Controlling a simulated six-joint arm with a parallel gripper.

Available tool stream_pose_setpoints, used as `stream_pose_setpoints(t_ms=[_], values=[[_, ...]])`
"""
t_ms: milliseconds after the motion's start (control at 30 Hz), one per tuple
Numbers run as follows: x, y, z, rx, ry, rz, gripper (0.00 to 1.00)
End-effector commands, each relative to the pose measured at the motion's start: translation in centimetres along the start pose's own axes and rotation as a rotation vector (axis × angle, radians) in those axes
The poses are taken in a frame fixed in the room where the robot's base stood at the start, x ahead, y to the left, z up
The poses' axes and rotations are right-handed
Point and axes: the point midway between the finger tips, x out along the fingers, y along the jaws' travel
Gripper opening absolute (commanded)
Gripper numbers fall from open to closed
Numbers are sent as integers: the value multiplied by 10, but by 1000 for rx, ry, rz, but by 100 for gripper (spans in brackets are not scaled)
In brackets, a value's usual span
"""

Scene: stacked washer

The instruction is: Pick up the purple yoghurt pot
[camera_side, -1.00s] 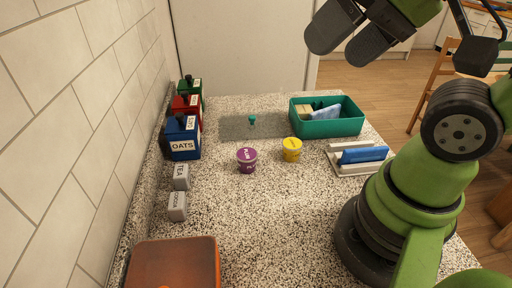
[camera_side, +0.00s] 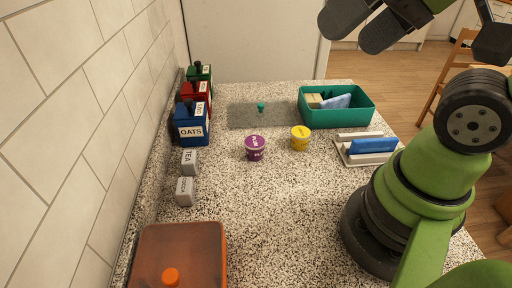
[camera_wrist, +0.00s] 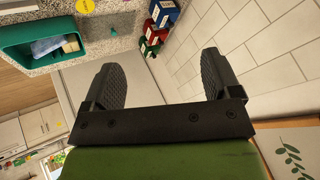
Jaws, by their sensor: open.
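The purple yoghurt pot (camera_side: 255,149) stands upright on the speckled worktop in the side view, left of the yellow pot (camera_side: 300,138). I do not see the purple pot in the wrist view. My gripper (camera_side: 358,28) is high at the top of the side view, well apart from the pots. Its two dark fingers are spread and empty, as the wrist view (camera_wrist: 160,72) also shows.
The green bin (camera_side: 336,114) holds a sponge and cloth. A rack with a blue item (camera_side: 372,146) is at right. Tins such as OATS (camera_side: 192,130) line the wall. A brown box (camera_side: 180,255) is in front. The middle worktop is clear.

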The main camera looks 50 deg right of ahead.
Motion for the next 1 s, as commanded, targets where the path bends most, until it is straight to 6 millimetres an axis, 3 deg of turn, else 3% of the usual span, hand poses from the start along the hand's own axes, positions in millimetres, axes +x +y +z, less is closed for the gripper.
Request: stream_pose_setpoints(t_ms=[167, 367, 667, 800, 1000], values=[[4, 0, -5, -1, -14, 13, 83], [36, 1, -33, -18, -94, 94, 83], [131, 15, -68, -80, -251, 230, 83], [183, 29, -68, -115, -328, 278, 83], [240, 47, -55, -156, -408, 317, 83]])
